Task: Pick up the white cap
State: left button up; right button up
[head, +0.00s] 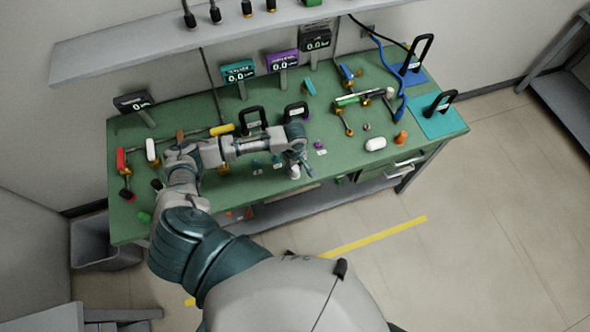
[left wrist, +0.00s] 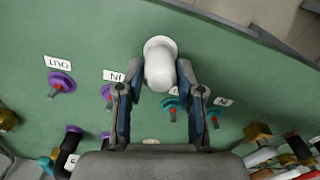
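The white cap (left wrist: 160,68) is a rounded white piece with a pale round rim at its far end, seen over the green bench top in the left wrist view. In the head view the white cap (head: 295,172) shows near the bench's front edge, just below my left gripper (head: 301,163). In the left wrist view my left gripper (left wrist: 160,74) has its two fingers apart, one on each side of the cap. Narrow gaps seem to show between fingers and cap. My right gripper is in neither view.
The green bench (head: 345,160) also carries another white rounded piece (head: 375,144), an orange piece (head: 401,138) and a teal mat (head: 437,120) at right. Purple knobs (left wrist: 62,84) and teal knobs lie near the gripper. A grey shelf (head: 150,50) runs above the bench.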

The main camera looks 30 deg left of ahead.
aim_at(295, 167)
pick_arm(q)
jog(key=shift+r, duration=0.1)
jog(key=shift+r, duration=0.6)
notch_tip(295, 167, up, 2)
jog(key=shift+r, duration=0.1)
jog(key=s+d, duration=0.3)
jog(key=s, duration=0.4)
jog(key=s+d+r, duration=0.1)
jog(key=s+d, duration=0.3)
jog(key=s, duration=0.3)
jog(key=shift+s+r, duration=0.2)
jog(key=shift+r, duration=0.05)
jog(key=shift+r+p, duration=2.3)
jog(key=shift+p, duration=1.4)
